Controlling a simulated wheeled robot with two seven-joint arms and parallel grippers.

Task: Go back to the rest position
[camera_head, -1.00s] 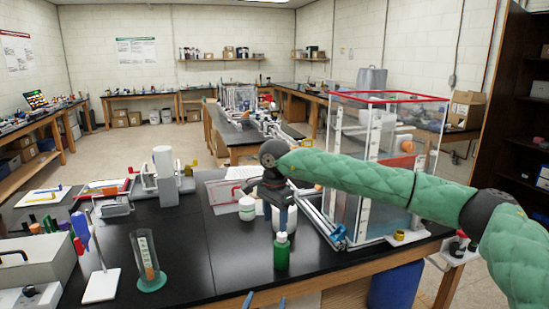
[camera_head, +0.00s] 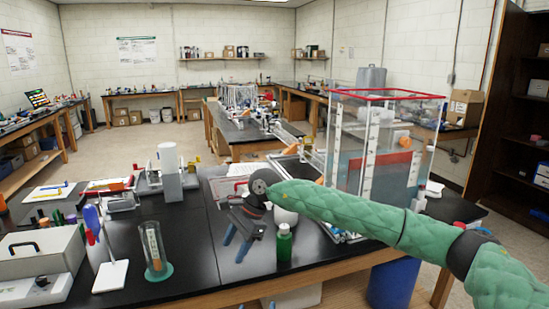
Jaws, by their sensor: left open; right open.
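My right arm, in a green padded sleeve, reaches in from the right edge across the front of the tank. My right gripper (camera_head: 236,243) hangs over the black bench top, left of the green bottle (camera_head: 284,243). Its two blue fingers are spread apart with nothing between them. My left gripper (camera_head: 271,304) shows only as a small blue tip at the bottom edge, in front of the bench. The rest of it is out of frame, and nothing held shows there.
A clear tank with a red rim (camera_head: 388,94) stands on the bench under and behind my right arm. A glass cylinder (camera_head: 153,248), a white stand (camera_head: 111,275) and a grey box (camera_head: 42,252) are at left. Bare bench top lies left of my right gripper.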

